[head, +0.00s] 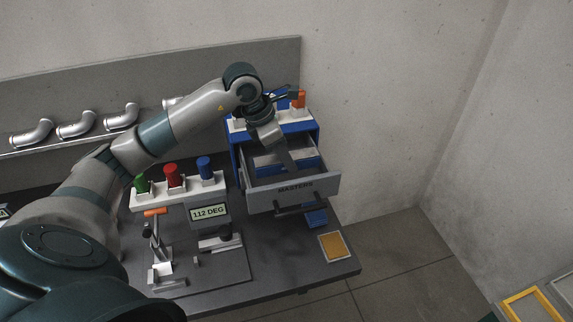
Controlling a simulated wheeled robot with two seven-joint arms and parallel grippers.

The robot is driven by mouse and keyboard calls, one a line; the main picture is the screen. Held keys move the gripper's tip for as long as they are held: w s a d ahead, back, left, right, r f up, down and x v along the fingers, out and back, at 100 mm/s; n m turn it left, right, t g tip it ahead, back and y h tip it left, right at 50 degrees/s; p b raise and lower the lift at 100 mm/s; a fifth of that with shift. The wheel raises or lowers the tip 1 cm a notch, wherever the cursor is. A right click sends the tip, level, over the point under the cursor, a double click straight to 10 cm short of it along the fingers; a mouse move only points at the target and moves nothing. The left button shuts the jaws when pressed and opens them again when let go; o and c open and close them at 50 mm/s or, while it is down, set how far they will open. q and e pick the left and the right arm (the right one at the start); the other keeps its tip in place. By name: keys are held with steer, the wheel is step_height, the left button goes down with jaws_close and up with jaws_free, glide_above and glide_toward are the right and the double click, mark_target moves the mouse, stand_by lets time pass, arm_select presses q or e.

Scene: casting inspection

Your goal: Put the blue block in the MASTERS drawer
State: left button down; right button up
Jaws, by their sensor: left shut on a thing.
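The MASTERS drawer (262,200) stands pulled open from the blue cabinet (235,150), its label facing me. My left gripper (291,168) reaches down from above, behind the drawer's front panel. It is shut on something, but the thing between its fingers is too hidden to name. A blue block (205,167) stands upright in the white rack (178,196) on the table, beside a red block (173,175) and a green block (141,183). Some blue also shows on top of the cabinet, partly hidden by my arm. My right gripper is not in view.
An orange block (298,99) stands on the cabinet. A display reading 112 DEG (209,213) and a clamp fixture with an orange handle (155,212) stand left of the drawer. A tan-topped tray (334,246) lies at the table's right corner. Silver pipe castings (76,126) line the back shelf.

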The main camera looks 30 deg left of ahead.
mark_target(286, 169)
arm_select(q)
steer(key=shift+f, duration=0.1)
steer(key=shift+f+p, duration=1)
steer(key=shift+f, duration=0.9)
steer(key=shift+f, duration=0.15)
steer(key=c, duration=1.3)
jaws_free()
